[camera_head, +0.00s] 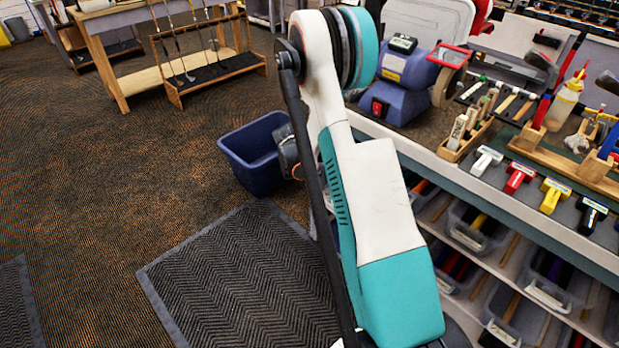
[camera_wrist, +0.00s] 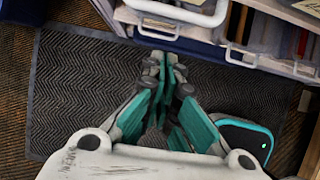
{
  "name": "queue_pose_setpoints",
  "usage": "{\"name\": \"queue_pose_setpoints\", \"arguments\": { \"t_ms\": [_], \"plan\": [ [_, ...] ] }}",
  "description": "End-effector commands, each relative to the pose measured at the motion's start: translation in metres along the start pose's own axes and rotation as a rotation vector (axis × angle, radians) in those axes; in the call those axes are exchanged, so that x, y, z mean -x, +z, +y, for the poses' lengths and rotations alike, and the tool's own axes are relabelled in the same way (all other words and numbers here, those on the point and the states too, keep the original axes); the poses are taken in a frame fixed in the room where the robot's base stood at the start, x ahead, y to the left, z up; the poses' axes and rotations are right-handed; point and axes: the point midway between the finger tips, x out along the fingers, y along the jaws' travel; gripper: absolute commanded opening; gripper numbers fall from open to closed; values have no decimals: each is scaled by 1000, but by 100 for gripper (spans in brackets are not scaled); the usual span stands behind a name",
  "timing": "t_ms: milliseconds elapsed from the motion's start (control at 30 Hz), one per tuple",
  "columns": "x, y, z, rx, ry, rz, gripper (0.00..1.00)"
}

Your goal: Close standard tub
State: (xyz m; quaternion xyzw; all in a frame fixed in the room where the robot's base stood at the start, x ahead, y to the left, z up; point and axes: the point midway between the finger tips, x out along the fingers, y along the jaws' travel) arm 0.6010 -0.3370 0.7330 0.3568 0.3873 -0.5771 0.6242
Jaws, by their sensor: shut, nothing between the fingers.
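My gripper (camera_wrist: 165,64) shows in the wrist view with its teal fingers together and empty. It is over the dark mat, just short of a tub with a white handle (camera_wrist: 178,12) at the top edge. That tub appears to stick out from the shelf; its inside is cut off. Another clear tub with a white handle (camera_wrist: 241,57) is to its right. In the head view, clear tubs (camera_head: 480,232) stand on the shelves under the bench. I cannot tell which one is the standard tub. My arm hides my gripper and the shelf's near end there.
The workbench (camera_head: 480,190) carries a blue grinder (camera_head: 400,85) and several coloured-handled tools. A blue bin (camera_head: 255,155) stands on the floor at the bench's left end. A ribbed dark mat (camera_head: 235,285) lies before the bench. Open floor is to the left.

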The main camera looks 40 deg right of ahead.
Motion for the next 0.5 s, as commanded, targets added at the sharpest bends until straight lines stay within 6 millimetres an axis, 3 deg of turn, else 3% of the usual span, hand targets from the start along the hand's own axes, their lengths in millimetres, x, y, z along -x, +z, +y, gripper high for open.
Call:
{"name": "queue_pose_setpoints", "arguments": {
  "t_ms": [200,500],
  "plan": [
    [-6,22,-1,-1,-1,1,0],
    [-6,28,0,-1,0,1,0]
  ]
}}
